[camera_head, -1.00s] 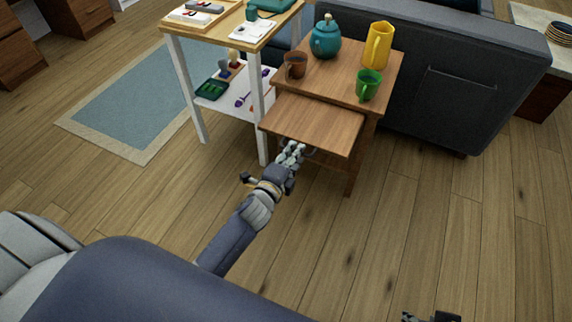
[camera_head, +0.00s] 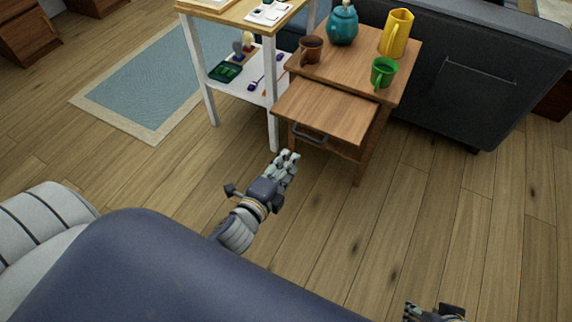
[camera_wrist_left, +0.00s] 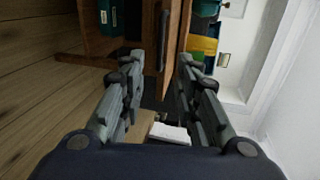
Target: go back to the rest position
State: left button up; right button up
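My left gripper (camera_head: 290,160) is in front of the small wooden side table (camera_head: 350,62), near its lower, forward-standing wooden section (camera_head: 325,108). A dark handle (camera_head: 310,135) on that section's front is apart from my fingers. In the left wrist view the two fingers of my left gripper (camera_wrist_left: 158,62) are spread with nothing held between them, and the handle (camera_wrist_left: 163,40) shows beyond them. My right gripper (camera_head: 433,310) is at the bottom edge of the head view, mostly cut off, and its finger opening cannot be made out.
A blue teapot (camera_head: 343,26), a yellow pitcher (camera_head: 396,34), a green mug (camera_head: 383,73) and a brown cup (camera_head: 311,50) stand on the side table. A white-legged shelf (camera_head: 272,100) is left of it, a grey sofa (camera_head: 470,75) behind. The wooden floor (camera_head: 400,220) in front is clear.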

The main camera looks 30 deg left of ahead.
dwell(0.3)
